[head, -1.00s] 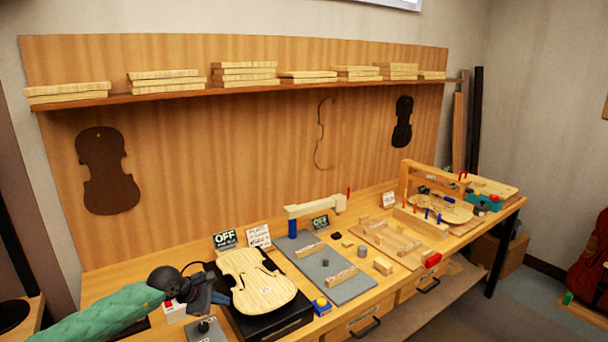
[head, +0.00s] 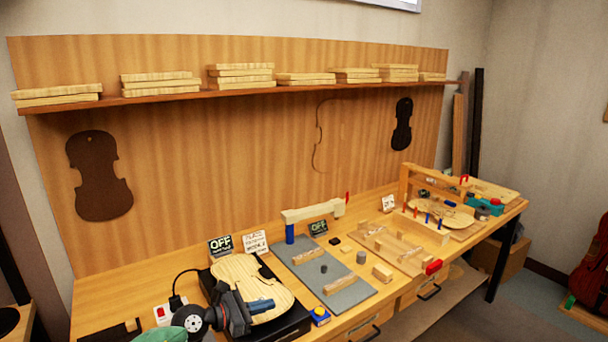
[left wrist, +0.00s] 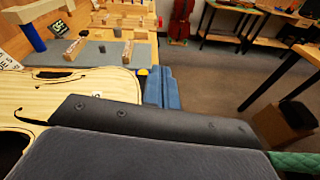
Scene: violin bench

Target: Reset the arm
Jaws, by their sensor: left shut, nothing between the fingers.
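My left gripper (head: 262,305) is at the lower left of the head view, in front of and above the pale violin plate (head: 240,275). Its blue fingers are shut with nothing between them. In the left wrist view the fingers (left wrist: 162,90) show beyond the dark gripper body, to the right of the violin plate (left wrist: 50,95). I cannot tell whether the gripper touches the plate. The plate lies on a black base (head: 285,330), and its lower left part is hidden by the gripper. My right gripper does not show.
A grey mat (head: 345,297) with small wood blocks lies to the right, with a cream and blue arm-like fixture (head: 312,213) behind it. A red-switch box (head: 163,314) is at the left. A shelf (head: 200,93) holds wood blanks.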

